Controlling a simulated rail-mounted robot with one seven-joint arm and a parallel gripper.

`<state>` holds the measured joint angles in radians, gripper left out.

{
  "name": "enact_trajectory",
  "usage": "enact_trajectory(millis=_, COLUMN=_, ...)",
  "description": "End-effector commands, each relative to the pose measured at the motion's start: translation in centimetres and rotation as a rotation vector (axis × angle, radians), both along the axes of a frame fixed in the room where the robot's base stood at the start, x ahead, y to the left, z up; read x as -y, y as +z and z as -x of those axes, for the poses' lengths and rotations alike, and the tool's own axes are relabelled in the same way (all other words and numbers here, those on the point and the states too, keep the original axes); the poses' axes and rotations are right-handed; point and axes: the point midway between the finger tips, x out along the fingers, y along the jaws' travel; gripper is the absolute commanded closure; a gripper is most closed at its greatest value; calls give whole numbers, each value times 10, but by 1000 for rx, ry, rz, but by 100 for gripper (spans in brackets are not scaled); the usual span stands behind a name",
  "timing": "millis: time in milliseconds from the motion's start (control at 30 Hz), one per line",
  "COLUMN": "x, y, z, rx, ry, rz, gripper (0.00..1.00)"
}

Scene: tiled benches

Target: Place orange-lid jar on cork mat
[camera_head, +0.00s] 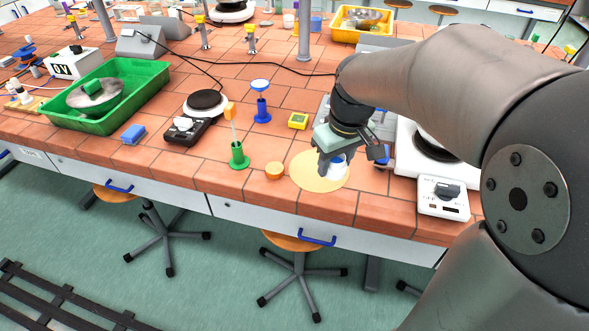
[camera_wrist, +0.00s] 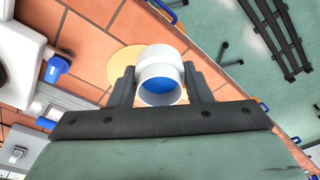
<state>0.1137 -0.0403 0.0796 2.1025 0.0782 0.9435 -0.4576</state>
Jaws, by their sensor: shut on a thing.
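My gripper (camera_head: 334,165) is shut on a white jar (camera_wrist: 160,59), which has blue showing inside its round near end in the wrist view. The jar also shows in the head view (camera_head: 339,171), partly hidden by the fingers. No orange lid is visible on the held jar. The round, pale yellow cork mat (camera_head: 306,177) lies near the bench's front edge. The jar appears over the mat's right part; I cannot tell whether they touch. The mat also shows behind the jar in the wrist view (camera_wrist: 121,61). A small round orange piece (camera_head: 274,172) sits beside the mat's left edge.
A green stand (camera_head: 238,157) and a blue stand (camera_head: 262,111) are left of the mat. A small yellow device (camera_head: 298,121) is behind it. A white hotplate unit (camera_head: 443,197) stands to the right. The front bench edge is close.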

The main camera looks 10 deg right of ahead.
Motion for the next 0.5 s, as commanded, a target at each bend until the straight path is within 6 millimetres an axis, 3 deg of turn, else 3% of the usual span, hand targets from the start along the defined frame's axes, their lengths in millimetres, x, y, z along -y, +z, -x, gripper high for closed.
enact_trajectory(millis=367, x=0, y=-37, z=-87, rx=-6, ry=-1, rz=-1, gripper=79)
enact_trajectory(millis=500, x=0, y=-66, z=-108, rx=-7, ry=-1, rz=-1, gripper=79)
